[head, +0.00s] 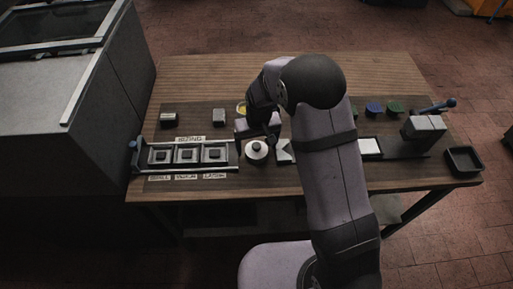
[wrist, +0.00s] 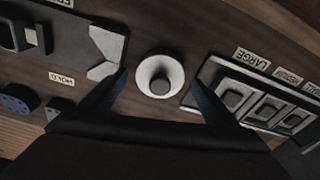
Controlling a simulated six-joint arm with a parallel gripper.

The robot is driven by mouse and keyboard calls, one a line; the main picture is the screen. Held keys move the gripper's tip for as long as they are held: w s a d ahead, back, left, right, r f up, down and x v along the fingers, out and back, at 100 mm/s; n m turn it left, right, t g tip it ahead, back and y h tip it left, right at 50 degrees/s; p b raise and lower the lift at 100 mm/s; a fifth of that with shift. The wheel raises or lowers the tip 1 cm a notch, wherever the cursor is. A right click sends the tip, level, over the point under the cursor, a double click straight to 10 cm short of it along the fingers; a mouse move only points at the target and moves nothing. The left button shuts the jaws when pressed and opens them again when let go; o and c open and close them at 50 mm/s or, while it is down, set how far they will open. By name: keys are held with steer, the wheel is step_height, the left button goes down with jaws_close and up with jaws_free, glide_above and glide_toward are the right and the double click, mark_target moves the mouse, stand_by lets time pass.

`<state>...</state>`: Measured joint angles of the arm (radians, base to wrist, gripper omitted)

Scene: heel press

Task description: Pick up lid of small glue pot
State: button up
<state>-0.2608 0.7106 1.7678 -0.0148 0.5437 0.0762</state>
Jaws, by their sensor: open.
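A round, pale pot lid (head: 257,151) with a dark knob sits near the front middle of the bench, just right of the sizing tray. I take it as the small glue pot's lid; the pot's body is hardly visible from above. In the wrist view the pale lid (wrist: 160,76) shows as a ring around its grey knob. My gripper (wrist: 159,82) is open and empty. Its two fingers point to either side of the lid, with a gap on each side. In the head view my gripper (head: 258,138) hangs over the lid, partly hidden by my arm.
The sizing tray (head: 150,170) with several dark blocks stands left of the lid. A pale-cornered plate (wrist: 106,62) lies on its other side. A yellow-topped round item (head: 241,107) is behind my gripper. A press with a lever (head: 424,126) and a black tray (head: 464,160) stand right.

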steer(key=shift+f, duration=0.25)
steer(key=shift+c, duration=0.6)
steer(key=c, duration=0.6)
steer(key=shift+c, duration=0.2)
steer(key=shift+r, duration=0.15)
